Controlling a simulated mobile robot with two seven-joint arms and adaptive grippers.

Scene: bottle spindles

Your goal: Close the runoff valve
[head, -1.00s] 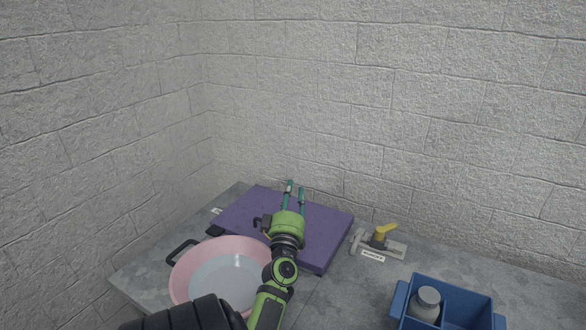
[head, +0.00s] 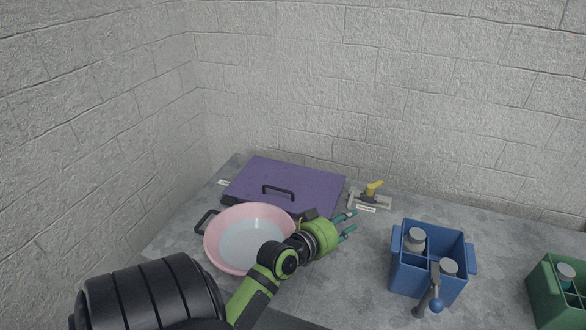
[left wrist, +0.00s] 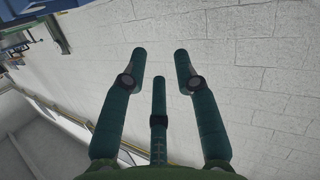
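The runoff valve (head: 370,196) sits on the grey counter at the back, right of the purple lid. It has a yellow handle (head: 375,186) on a grey body, with a small white label in front. The handle sticks up and leans to the right. My left gripper (head: 350,226) is in front of the valve and a little left, apart from it, with its fingers pointing right. In the left wrist view its fingers (left wrist: 160,70) are spread with nothing between them. The right gripper is not in view.
A pink basin (head: 222,258) stands left of my left gripper, before a purple lid (head: 300,177) with a black handle. A blue crate (head: 405,275) with bottles stands to the right. A green crate (head: 550,312) is at the far right. Bare counter lies between valve and blue crate.

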